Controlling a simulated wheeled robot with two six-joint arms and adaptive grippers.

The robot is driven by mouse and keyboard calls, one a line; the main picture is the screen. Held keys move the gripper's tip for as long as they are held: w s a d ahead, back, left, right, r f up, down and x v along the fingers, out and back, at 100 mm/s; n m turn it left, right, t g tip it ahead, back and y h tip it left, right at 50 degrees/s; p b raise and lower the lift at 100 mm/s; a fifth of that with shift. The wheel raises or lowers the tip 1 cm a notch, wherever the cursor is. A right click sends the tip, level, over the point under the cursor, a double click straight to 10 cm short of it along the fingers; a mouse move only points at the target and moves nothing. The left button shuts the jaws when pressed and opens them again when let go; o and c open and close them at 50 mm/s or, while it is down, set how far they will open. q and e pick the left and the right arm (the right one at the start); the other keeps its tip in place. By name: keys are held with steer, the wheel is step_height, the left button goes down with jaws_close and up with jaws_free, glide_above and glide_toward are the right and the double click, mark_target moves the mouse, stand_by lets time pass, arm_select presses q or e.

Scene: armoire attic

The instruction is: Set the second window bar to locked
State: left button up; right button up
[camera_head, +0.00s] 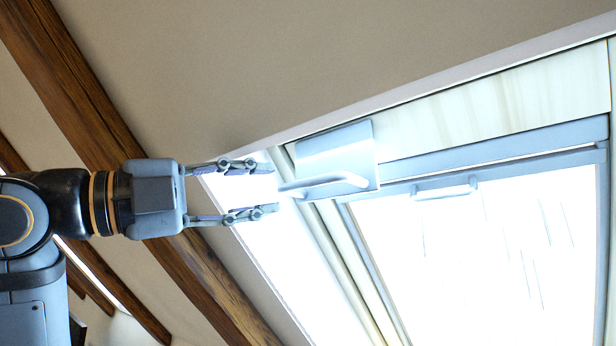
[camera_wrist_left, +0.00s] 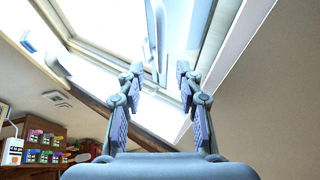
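A pale blue-grey window bar (camera_head: 325,183) curves out from a flat plate (camera_head: 345,150) at the top left corner of the skylight frame. Its free end points left, towards my left gripper (camera_head: 262,188). That gripper is open and empty, its fingertips just left of the bar's end, one above and one below its level. In the left wrist view, the open fingertips (camera_wrist_left: 157,74) stand either side of the bar's lower end (camera_wrist_left: 154,50). I cannot tell whether they touch it. No locked mark shows. My right gripper is not in view.
A smaller handle (camera_head: 445,188) sits on the bright window sash (camera_head: 480,165) to the right. Wooden beams (camera_head: 75,80) cross the sloped ceiling behind my left arm. In the left wrist view, a shelf with colourful jars (camera_wrist_left: 45,145) stands at lower left.

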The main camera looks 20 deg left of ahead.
mark_target(308, 183)
arm_select(q)
steer(key=p+x, duration=0.1)
steer(key=x, duration=0.1)
steer(key=p+x, duration=0.1)
steer(key=x, duration=0.2)
steer(key=p+x, duration=0.1)
steer(key=x, duration=0.1)
steer(key=shift+s+d+r, duration=0.15)
steer(key=shift+d+r, duration=0.2)
steer(key=shift+d, duration=0.1)
steer(key=shift+w+d+p, duration=0.25)
steer(key=shift+w+p, duration=0.1)
steer(key=shift+w, duration=0.15)
steer(key=shift+a+f, duration=0.1)
steer(key=shift+a, duration=0.05)
jaws_close()
